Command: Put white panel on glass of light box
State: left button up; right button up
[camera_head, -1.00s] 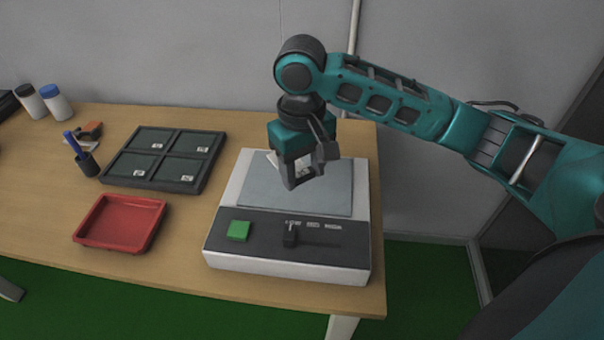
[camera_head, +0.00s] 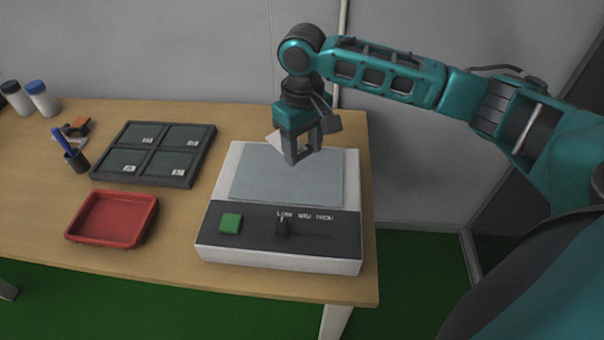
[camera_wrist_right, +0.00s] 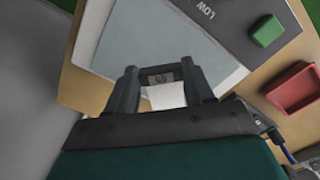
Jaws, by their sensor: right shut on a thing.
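The light box (camera_head: 210,225) stands at the right end of the table, with a pale grey-blue glass (camera_head: 285,185) on top. My right gripper (camera_head: 303,156) is over the back part of the glass, pointing down. It is shut on the white panel (camera_head: 273,141), whose pale corner shows to the left of the gripper. Most of the panel is hidden by the gripper. It appears to be above the glass; the exact gap cannot be told. My left gripper is not in view.
The box front has a green button (camera_head: 230,223) and a slider knob (camera_head: 282,229). The glass front is clear.

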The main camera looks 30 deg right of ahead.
aim_at(302, 184)
notch_tip(302, 184, down, 8)
jog(key=shift+r+b, duration=0.15)
jog(key=shift+b, duration=0.35)
jog(key=o, duration=1)
notch_tip(302, 184, up, 12)
jog(key=shift+r+p, duration=0.1)
jog(key=shift+p, duration=0.8)
